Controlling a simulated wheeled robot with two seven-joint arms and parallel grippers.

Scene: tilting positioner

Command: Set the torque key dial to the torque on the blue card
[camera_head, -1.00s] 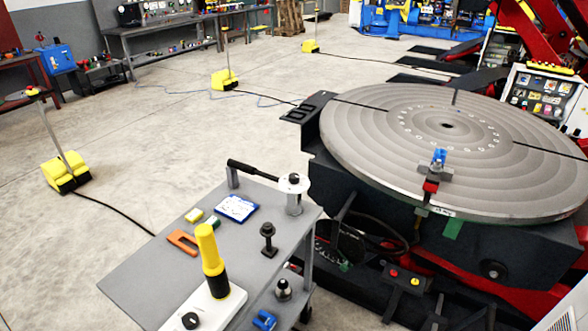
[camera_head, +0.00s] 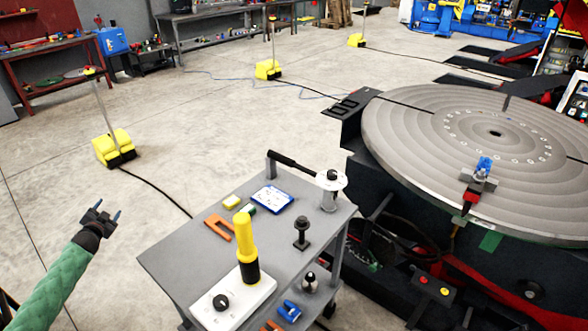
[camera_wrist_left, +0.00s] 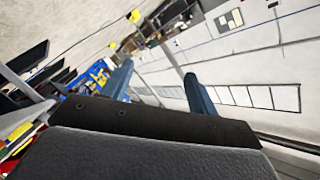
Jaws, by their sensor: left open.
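The blue-edged card (camera_head: 272,198) lies on the grey cart top; its print is too small to read. Behind it, a black-handled bar (camera_head: 295,161), apparently the torque key, ends at a pale round disc (camera_head: 339,186) with a black knob on a post, apparently the dial. I cannot read its setting. My left gripper (camera_head: 108,210) is open and empty in the head view, left of the cart and well apart from it. In the left wrist view its two fingers (camera_wrist_left: 160,88) stand apart with nothing between them. My right gripper is not in view.
The cart (camera_head: 178,258) also carries a yellow-and-black upright handle (camera_head: 246,240), a white box with a black knob (camera_head: 222,301), an orange bracket (camera_head: 218,228) and a dark post (camera_head: 302,232). A large round table (camera_head: 430,140) stands right. Open floor lies left.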

